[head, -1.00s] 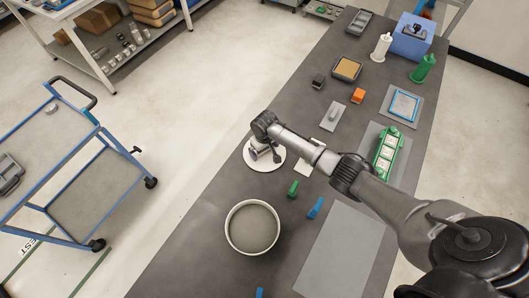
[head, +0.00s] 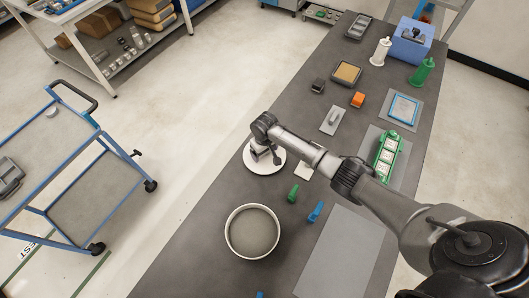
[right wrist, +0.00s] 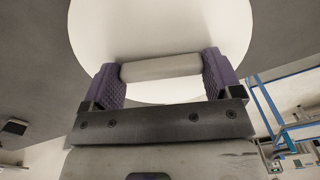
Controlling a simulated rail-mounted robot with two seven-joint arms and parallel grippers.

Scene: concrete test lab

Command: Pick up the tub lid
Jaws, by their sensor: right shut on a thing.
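The tub lid (head: 252,164) is a round white disc on the dark table, beyond the open tub. My right gripper (head: 264,153) is over the lid and hides part of it. In the right wrist view, the purple-padded fingers of my right gripper (right wrist: 162,72) are shut on the lid's pale bar handle (right wrist: 160,67), and the lid (right wrist: 160,25) fills the area behind it. I cannot tell whether the lid touches the table. The white-rimmed round tub (head: 228,234) stands nearer me, with a grey inside. My left gripper is not in view.
Green (head: 293,193) and blue (head: 316,211) clips lie right of the tub. A grey sheet (head: 345,255) lies at the near right. A green tray with white squares (head: 387,155) sits beyond my right arm. A blue-framed cart (head: 75,170) stands on the floor at left.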

